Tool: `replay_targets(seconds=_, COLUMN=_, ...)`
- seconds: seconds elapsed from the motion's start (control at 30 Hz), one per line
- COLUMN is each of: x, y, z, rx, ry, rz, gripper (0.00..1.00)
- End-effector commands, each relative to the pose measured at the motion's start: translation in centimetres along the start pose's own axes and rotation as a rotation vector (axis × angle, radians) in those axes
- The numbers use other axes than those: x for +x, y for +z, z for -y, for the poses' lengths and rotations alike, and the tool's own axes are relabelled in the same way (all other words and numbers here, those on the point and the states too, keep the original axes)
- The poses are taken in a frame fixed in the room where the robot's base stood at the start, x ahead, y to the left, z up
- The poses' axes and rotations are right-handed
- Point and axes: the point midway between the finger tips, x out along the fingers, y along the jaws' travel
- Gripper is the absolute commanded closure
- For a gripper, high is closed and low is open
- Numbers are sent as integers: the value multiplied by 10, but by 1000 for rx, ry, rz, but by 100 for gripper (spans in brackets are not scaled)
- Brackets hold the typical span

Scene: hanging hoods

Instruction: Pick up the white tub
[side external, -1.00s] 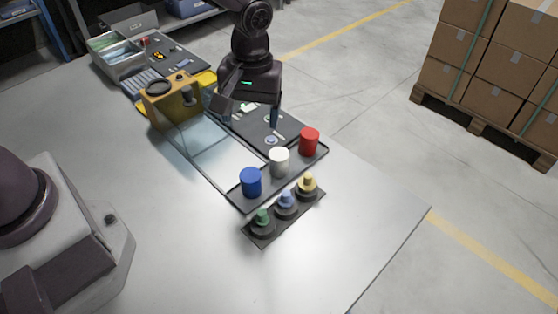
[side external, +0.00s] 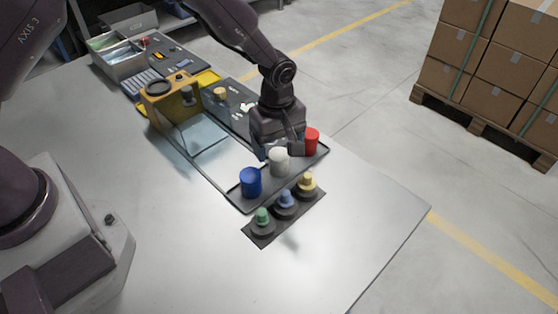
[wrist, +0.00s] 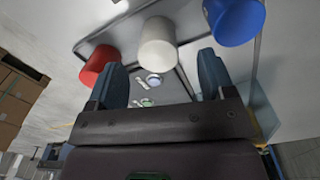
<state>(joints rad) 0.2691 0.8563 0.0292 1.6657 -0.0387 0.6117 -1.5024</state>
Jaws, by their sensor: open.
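My gripper (side external: 279,149) is open, just behind the white tub in the side view and partly hidden there. In the wrist view, the white tub (wrist: 157,43) shows beyond my open fingertips (wrist: 162,70), lined up with the gap between them. The red tub (wrist: 100,66) is close to one finger and the blue tub (wrist: 236,20) lies beyond the other. I see no contact with the white tub.
A black base with green, blue and yellow knobbed pieces (side external: 286,206) sits in front of the tray. The front of the table (side external: 180,240) is bare. Stacked cartons (side external: 495,70) stand off the table at right.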

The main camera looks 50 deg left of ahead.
Motion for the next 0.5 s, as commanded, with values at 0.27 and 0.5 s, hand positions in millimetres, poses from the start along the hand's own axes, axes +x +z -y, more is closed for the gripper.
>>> replay_targets(seconds=0.27, x=36, y=1, z=-2, rx=0, ry=-3, rz=1, gripper=24)
replay_targets(seconds=0.5, x=53, y=0, z=-2, rx=1, ry=1, rz=0, gripper=24)
